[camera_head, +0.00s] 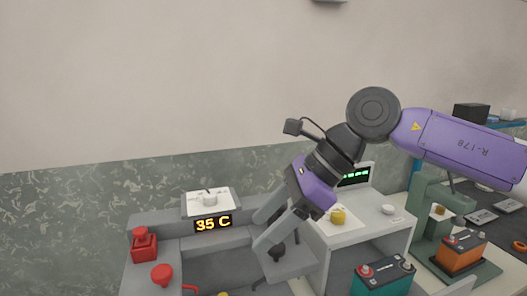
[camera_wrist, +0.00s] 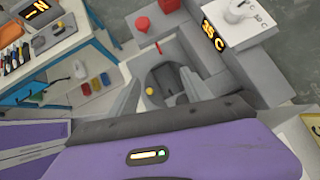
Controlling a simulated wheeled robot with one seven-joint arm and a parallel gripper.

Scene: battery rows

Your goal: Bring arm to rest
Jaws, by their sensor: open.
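My gripper (camera_head: 258,234) is open and empty at the end of my purple and black arm. In the head view it hangs, tilted downward to the left, over the right part of a grey machine (camera_head: 150,222). In the wrist view my gripper (camera_wrist: 160,82) has its two grey fingers apart, with the machine's dark round recess (camera_wrist: 168,78) showing between and beyond them. How far the fingertips are from the machine is hard to tell.
A teal battery (camera_head: 385,278) and an orange battery (camera_head: 461,252) stand at right. A blue-framed bench (camera_wrist: 65,65) shows in the wrist view. The wall above is clear.

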